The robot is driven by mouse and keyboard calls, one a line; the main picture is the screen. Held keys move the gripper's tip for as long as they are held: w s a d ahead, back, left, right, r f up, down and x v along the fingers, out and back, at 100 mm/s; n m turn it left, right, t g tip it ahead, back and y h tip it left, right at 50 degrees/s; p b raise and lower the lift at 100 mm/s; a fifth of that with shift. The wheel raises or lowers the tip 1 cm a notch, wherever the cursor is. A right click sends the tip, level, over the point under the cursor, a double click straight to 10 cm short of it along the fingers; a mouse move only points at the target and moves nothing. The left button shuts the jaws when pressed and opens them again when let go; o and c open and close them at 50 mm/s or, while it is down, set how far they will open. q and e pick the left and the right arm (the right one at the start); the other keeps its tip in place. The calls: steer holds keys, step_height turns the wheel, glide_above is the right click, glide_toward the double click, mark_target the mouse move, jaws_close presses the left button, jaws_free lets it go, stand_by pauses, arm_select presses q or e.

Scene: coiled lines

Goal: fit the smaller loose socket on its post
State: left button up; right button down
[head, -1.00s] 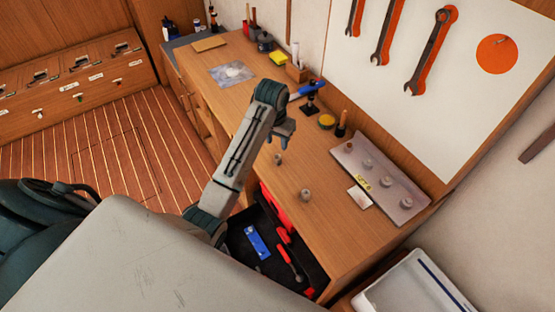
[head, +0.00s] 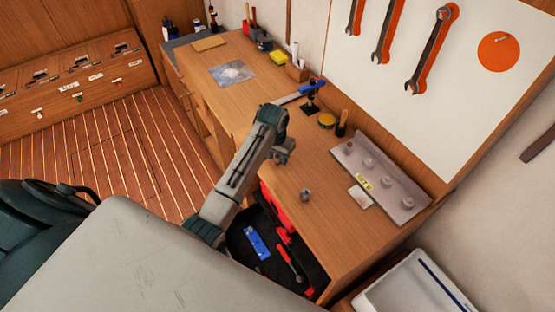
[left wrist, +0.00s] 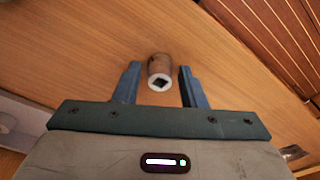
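A grey loose socket (head: 305,195) stands on the bench in the head view. My left gripper (head: 283,158) is low over the bench, up and left of it, and covers the spot where the smaller loose socket showed. In the left wrist view a socket (left wrist: 159,73) with a square hole lies between the fingertips of my left gripper (left wrist: 158,80). The fingers are open, with a gap on each side of it. A metal rail (head: 400,191) at the bench's right holds several grey sockets or posts; which post is bare is too small to tell. My right gripper is out of view.
A white card (head: 360,198) lies at the rail's front edge. A yellow-topped tin (head: 326,121), a wooden-handled tool (head: 342,124) and a blue-armed stand (head: 309,103) are behind my gripper. An open drawer (head: 262,258) with tools is below the bench's front edge.

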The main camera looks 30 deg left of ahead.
arm_select(q)
steer(key=c, duration=0.8)
steer(key=shift+r+p, duration=0.3)
steer(key=shift+r, duration=0.1)
steer(key=shift+r, duration=1.1)
